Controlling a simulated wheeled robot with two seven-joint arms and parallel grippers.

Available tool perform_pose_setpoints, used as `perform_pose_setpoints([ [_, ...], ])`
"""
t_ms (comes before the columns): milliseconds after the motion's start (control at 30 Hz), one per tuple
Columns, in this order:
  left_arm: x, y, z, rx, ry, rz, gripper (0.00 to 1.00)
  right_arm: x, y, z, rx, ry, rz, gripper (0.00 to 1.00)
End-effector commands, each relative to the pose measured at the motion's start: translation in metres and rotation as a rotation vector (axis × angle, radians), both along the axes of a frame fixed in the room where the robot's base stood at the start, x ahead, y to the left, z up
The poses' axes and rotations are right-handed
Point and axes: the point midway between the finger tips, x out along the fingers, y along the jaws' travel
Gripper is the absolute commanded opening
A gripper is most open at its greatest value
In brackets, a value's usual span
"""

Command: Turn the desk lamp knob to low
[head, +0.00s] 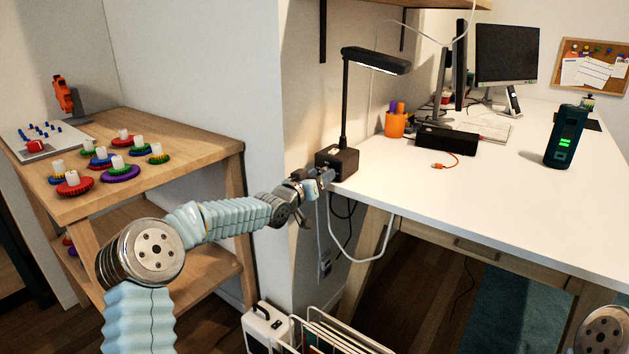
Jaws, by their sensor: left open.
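The desk lamp (345,105) is black, with a square base at the left edge of the white desk, an upright post and a flat head that is lit. My left gripper (318,192) is at the front left of the lamp base (345,160), with its jaws open. It is very close to the base; I cannot tell whether it touches. The knob cannot be made out; the gripper may hide it. My right gripper is not in view.
The white desk (450,205) holds an orange pen cup (396,123), a black box (446,140), monitors and a dark device with green lights (565,137). A wooden table (190,165) with coloured gears stands left. A white wire rack (325,335) is below.

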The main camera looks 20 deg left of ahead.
Motion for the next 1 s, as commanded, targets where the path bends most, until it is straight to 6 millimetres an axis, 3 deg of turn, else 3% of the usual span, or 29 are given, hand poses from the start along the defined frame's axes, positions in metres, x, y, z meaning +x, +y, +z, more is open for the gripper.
perform_pose_setpoints([
  [167,-0.022,0.008,-0.002,0.002,0.0,0.002,0.52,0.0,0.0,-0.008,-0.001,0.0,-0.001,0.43],
  [400,-0.079,0.026,-0.002,0.002,0.001,0.004,0.52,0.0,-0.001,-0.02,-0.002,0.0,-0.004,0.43],
  [600,-0.115,0.037,-0.001,0.002,0.0,0.003,0.52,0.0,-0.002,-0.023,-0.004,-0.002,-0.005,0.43],
  [800,-0.13,0.04,-0.001,-0.001,0.001,0.001,0.52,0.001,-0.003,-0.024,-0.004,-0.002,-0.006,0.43],
  [1000,-0.131,0.04,-0.001,-0.001,0.001,0.001,0.52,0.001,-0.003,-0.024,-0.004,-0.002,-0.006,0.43],
])
